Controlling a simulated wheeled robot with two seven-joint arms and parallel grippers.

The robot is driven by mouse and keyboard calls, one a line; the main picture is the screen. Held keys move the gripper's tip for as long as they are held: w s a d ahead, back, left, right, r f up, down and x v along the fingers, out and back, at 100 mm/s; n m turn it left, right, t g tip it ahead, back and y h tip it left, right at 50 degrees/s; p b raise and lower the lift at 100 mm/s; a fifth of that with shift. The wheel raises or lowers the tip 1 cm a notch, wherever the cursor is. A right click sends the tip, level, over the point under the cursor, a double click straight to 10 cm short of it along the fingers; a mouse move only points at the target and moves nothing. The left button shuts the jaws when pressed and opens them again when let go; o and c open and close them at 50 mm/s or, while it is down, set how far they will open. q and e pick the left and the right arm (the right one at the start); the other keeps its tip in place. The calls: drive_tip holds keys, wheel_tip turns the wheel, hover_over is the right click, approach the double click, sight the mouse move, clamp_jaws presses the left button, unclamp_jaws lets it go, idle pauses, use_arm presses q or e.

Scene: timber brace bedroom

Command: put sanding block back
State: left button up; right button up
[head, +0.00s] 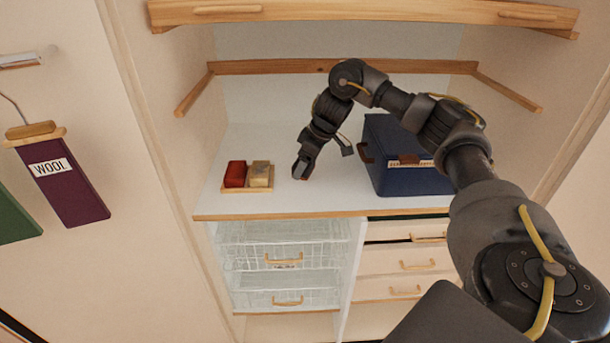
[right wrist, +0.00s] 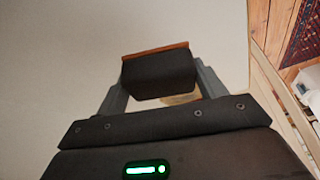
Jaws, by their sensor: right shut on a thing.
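The sanding block (right wrist: 158,75) is dark with a thin orange-brown edge in the right wrist view. My right gripper (right wrist: 157,85) is shut on it, one finger on each side. In the head view the right gripper (head: 301,171) points down over the white shelf top, right of a small wooden tray and left of a blue box. There the held block is small and hard to tell from the fingers; whether it touches the shelf is unclear. The wooden tray (head: 247,191) bears a red block (head: 235,174) and a beige block (head: 260,174). My left gripper is out of view.
The blue box (head: 405,181) stands close to the right of my gripper. A wooden rail (head: 330,66) runs behind and above the arm. Wire baskets (head: 283,257) and drawers (head: 400,262) lie below the shelf. Purple and green hanging pieces are at the left; the purple one (head: 70,195) reads WOOL.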

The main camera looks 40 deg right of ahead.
sight(305, 182)
drive_tip(key=shift+w+d+f, duration=0.15)
drive_tip(key=shift+w+f, duration=0.15)
drive_tip(key=shift+f, duration=1.2)
drive_tip(key=shift+d+f, duration=0.15)
drive_tip(key=shift+f, duration=0.4)
drive_tip(key=o, duration=1)
drive_tip(key=shift+f, duration=0.15)
drive_tip(key=shift+c, duration=0.2)
